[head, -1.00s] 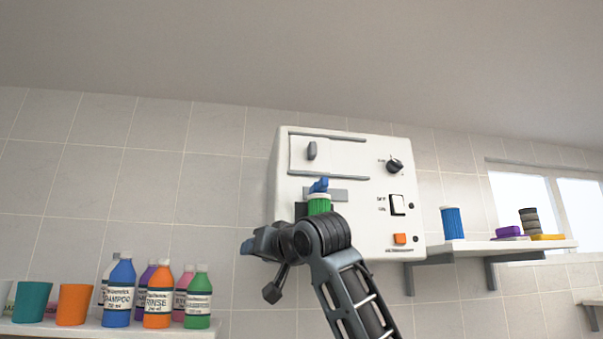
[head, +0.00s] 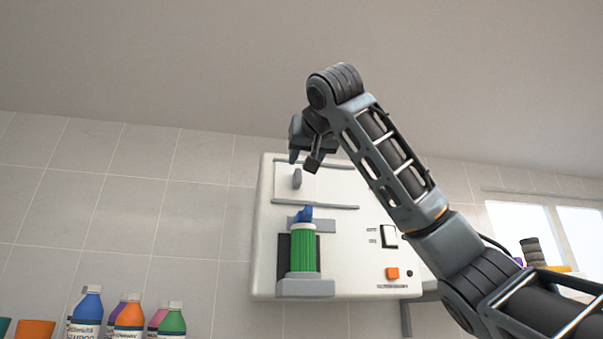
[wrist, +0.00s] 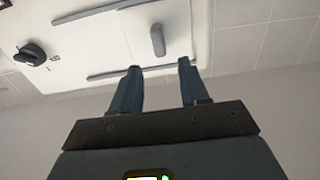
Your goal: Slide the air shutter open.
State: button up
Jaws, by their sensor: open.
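The air shutter is a white sliding panel (wrist: 180,25) between two grey rails on the front of a white wall box (head: 340,258). It sits at the left end of the rails in the head view. Its upright grey handle (head: 297,178) also shows in the wrist view (wrist: 158,40). My gripper (head: 303,160) is above the handle in the head view, and my arm hides part of the upper rail. In the wrist view the open, empty fingers (wrist: 158,68) point at the box, with the handle just beyond the gap between them. I see no contact.
A green canister (head: 303,248) with a blue top sits in a holder below the shutter. A dark knob (wrist: 31,54) shows in the wrist view. Bottles (head: 130,318) stand lower left.

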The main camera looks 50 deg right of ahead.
aim_at(299, 172)
jog(key=p+x, duration=0.2)
jog(key=x, duration=0.5)
jog(key=shift+w+d+p, duration=0.2)
jog(key=shift+p, duration=0.2)
jog(key=shift+c, duration=0.3)
grip_shut()
jog(key=shift+s, duration=0.1)
